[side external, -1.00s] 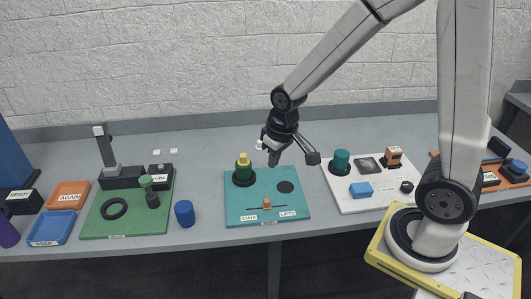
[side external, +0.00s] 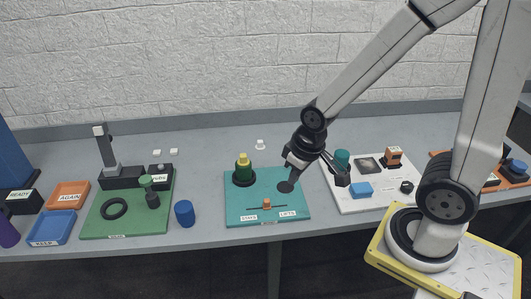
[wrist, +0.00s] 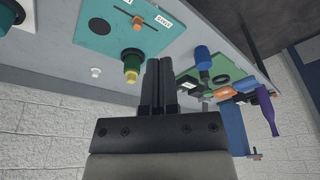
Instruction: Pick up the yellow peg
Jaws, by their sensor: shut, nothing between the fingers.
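The yellow peg (side external: 243,159) stands upright on top of a green piece (side external: 243,173), which sits in a black round holder at the back left of the teal board (side external: 270,217). In the wrist view the yellow peg (wrist: 131,77) and green piece (wrist: 132,60) show just left of the fingers. My gripper (side external: 343,180) is to the right of the peg, above the gap between the teal and white boards, apart from the peg. In the wrist view my gripper's (wrist: 159,64) two fingers lie together with nothing between them.
The white board (side external: 375,203) at right holds a teal cylinder (side external: 342,158), a blue block (side external: 361,189) and an orange block (side external: 393,154). The green board (side external: 105,229) and a blue cylinder (side external: 184,213) are at left. A small white piece (side external: 260,144) stands behind the teal board.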

